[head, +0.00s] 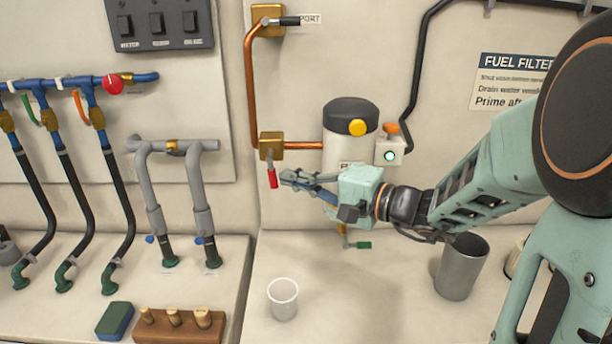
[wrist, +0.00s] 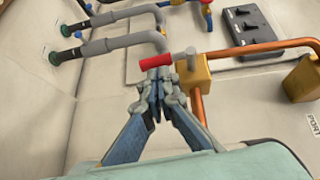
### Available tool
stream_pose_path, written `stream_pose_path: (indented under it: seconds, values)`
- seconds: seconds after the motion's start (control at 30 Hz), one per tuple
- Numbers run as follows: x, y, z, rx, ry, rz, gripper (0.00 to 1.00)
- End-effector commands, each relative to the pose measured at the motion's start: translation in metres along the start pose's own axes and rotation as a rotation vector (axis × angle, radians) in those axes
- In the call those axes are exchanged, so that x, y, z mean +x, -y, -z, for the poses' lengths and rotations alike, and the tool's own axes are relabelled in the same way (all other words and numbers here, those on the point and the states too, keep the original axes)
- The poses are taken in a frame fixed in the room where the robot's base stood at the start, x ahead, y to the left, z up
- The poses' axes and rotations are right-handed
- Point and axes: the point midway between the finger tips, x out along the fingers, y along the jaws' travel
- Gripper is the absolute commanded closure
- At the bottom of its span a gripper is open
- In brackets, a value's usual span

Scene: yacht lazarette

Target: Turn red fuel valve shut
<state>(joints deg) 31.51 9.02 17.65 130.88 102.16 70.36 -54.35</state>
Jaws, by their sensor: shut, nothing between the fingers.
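The red fuel valve handle (head: 272,179) hangs down from a brass valve body (head: 271,146) on the copper fuel line. In the wrist view the red handle (wrist: 154,61) lies just beyond my fingertips, and the brass body (wrist: 195,76) is to its right. My gripper (head: 286,176) is shut and empty, with its tips beside the handle on its right in the head view. The fingertips (wrist: 157,75) come very close to the handle; I cannot tell whether they touch it. The part of the handle behind the tips is hidden in the wrist view.
A fuel filter (head: 350,140) with a yellow knob stands behind my gripper. A green-handled drain valve (head: 358,245) sits below. A white cup (head: 283,298) and a metal cup (head: 461,267) stand on the ledge. Grey pipes (head: 198,185) are at left; space in front of the handle is clear.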

Motion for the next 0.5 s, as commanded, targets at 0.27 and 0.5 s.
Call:
stream_pose_path:
  seconds: [0.27, 0.5]
  values:
    - [0.0002, 0.0001, -0.0003, -0.001, 0.000, 0.000, 1.00]
    - [0.0028, -0.0043, -0.0024, 0.014, 0.000, 0.021, 1.00]
